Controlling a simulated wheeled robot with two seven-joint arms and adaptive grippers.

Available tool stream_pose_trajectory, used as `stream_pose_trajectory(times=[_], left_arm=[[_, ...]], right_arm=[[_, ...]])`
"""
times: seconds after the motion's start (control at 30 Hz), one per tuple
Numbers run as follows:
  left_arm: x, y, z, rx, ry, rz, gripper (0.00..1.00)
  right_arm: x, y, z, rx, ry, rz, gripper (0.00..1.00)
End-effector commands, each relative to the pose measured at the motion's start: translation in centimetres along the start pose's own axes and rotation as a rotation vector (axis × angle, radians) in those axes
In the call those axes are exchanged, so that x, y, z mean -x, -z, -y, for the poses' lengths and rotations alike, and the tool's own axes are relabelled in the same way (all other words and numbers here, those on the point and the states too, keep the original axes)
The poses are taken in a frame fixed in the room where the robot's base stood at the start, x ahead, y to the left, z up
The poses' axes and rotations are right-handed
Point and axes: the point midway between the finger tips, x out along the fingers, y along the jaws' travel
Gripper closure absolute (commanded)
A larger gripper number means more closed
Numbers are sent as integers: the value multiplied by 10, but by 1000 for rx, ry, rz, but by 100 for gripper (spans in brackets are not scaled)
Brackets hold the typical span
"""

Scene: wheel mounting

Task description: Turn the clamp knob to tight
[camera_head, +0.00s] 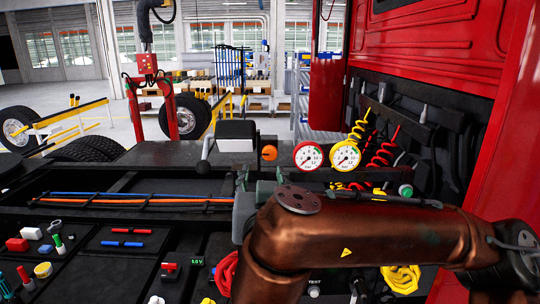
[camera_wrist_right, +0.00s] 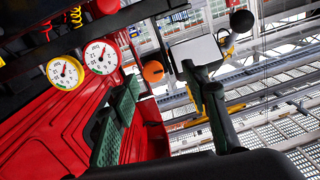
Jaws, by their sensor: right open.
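An orange round knob (camera_head: 269,153), which looks like the clamp knob, sits at the far edge of the dark bench, left of two gauges. It has a dark mark on its face and also shows in the right wrist view (camera_wrist_right: 153,71). My right gripper (camera_head: 258,184) is on the near side of the knob, partly hidden by my copper-coloured arm. In the wrist view its two fingers (camera_wrist_right: 161,78) are spread apart, with the knob showing in the gap between their tips. I cannot tell whether they touch it. My left gripper is not in view.
A red-rimmed gauge (camera_head: 308,156) and a yellow-rimmed gauge (camera_head: 345,156) stand right of the knob. Coiled hoses (camera_head: 382,150) hang by the red truck cab (camera_head: 440,45).

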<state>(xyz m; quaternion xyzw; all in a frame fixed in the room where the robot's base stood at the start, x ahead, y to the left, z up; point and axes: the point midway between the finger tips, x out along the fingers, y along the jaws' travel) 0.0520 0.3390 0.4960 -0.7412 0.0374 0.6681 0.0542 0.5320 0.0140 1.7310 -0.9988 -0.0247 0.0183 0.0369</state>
Motion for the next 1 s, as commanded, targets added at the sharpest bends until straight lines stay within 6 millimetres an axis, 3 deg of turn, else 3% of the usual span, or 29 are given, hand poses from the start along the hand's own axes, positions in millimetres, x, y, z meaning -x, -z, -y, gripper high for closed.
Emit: stream_pose_trajectory(times=[0.13, 0.6, 1.0], left_arm=[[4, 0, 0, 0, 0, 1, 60], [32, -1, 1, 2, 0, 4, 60], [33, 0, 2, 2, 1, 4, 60]], right_arm=[[-2, 18, -14, 13, -52, -39, 58], [-67, 20, -18, 12, -52, -36, 58], [-74, 19, -16, 13, -48, -38, 59]])
